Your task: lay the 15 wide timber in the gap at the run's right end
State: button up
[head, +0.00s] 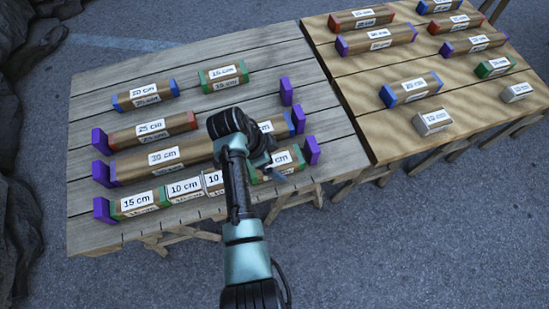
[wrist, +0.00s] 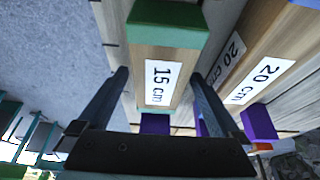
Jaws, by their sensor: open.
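The 15 wide timber (head: 283,163), with green ends and a white 15 cm label, lies at the right end of the front run, beside the purple end stop (head: 311,150). In the wrist view the same timber (wrist: 150,53) lies between my open fingers, one along each side. My gripper (head: 273,166) is over this timber in the head view, its fingers partly hidden. The front run also holds a 15 cm timber (head: 137,202) and 10 cm timbers (head: 185,188) to the left. My arm hides the junction with them, so I cannot tell whether they touch.
Behind the front run lies a row with a 30 cm timber (head: 165,158) and a 20 cm timber (wrist: 255,75), close beside my finger. A row with a 25 cm timber (head: 152,129) is farther back. The right table (head: 375,105) holds several spare timbers.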

jog(key=p+v, duration=0.2)
jog(key=v, duration=1)
jog(key=shift+a+r, duration=0.2)
jog(key=shift+r, duration=0.15)
jog(key=w+r+n+t+y, duration=0.1)
jog(key=w+r+n+t, duration=0.1)
jog(key=w+r+t, duration=0.35)
jog(key=w+r+n+t+y, duration=0.1)
jog(key=w+r+n+t, duration=0.1)
jog(key=w+r, duration=0.6)
notch_tip(320, 180, up, 21)
jog(key=s+d+n+t+y, duration=0.1)
jog(key=n+t+y, duration=0.1)
jog(key=n+t, duration=0.35)
jog(key=s+d+r+n+t, duration=0.2)
jog(key=s+r+t, duration=0.4)
jog(key=s+r, duration=0.5)
jog(key=s+d+r+n+t, duration=0.25)
jog(key=s+r+t, duration=0.35)
jog(key=r, duration=0.9)
notch_tip(320, 180, up, 15)
jog(key=s+t+p, duration=0.1)
jog(key=p, duration=1.2)
jog(key=shift+a+f+p, duration=0.2)
jog(key=shift+a+p, duration=0.2)
